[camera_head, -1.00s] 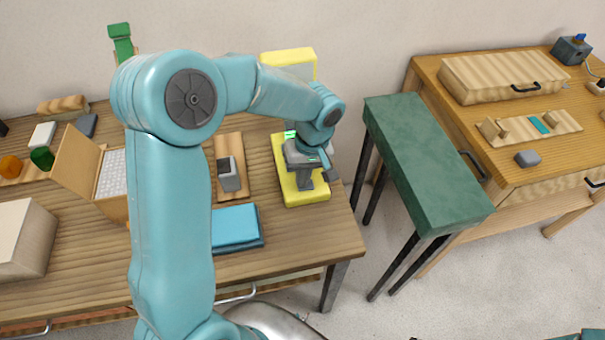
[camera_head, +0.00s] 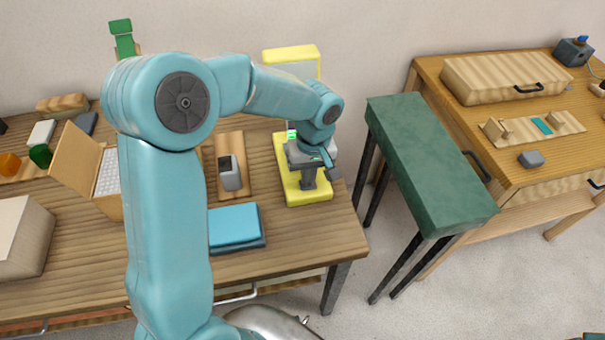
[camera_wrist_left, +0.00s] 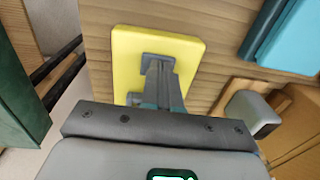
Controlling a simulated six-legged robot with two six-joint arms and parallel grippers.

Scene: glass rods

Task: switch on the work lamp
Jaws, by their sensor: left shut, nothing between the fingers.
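The work lamp appears to be the yellow item near the right end of the wooden table. Its yellow base (camera_head: 318,194) lies flat on the table, and a yellow head (camera_head: 290,54) stands above and behind it. My left gripper (camera_head: 309,182) is over the base, with its fingers shut and empty. In the left wrist view, the shut fingers (camera_wrist_left: 160,66) point down at the yellow base (camera_wrist_left: 188,48). I cannot tell whether they touch it. The gripper and forearm hide the middle of the lamp, and no switch is clearly visible. My right gripper is out of view.
Left of the base, a grey device (camera_head: 230,174) sits on a wooden board, with a blue folded item (camera_head: 235,226) in front. A narrow green-topped stand (camera_head: 425,165) is right of the table. A wooden cabinet (camera_head: 470,130) stands further right.

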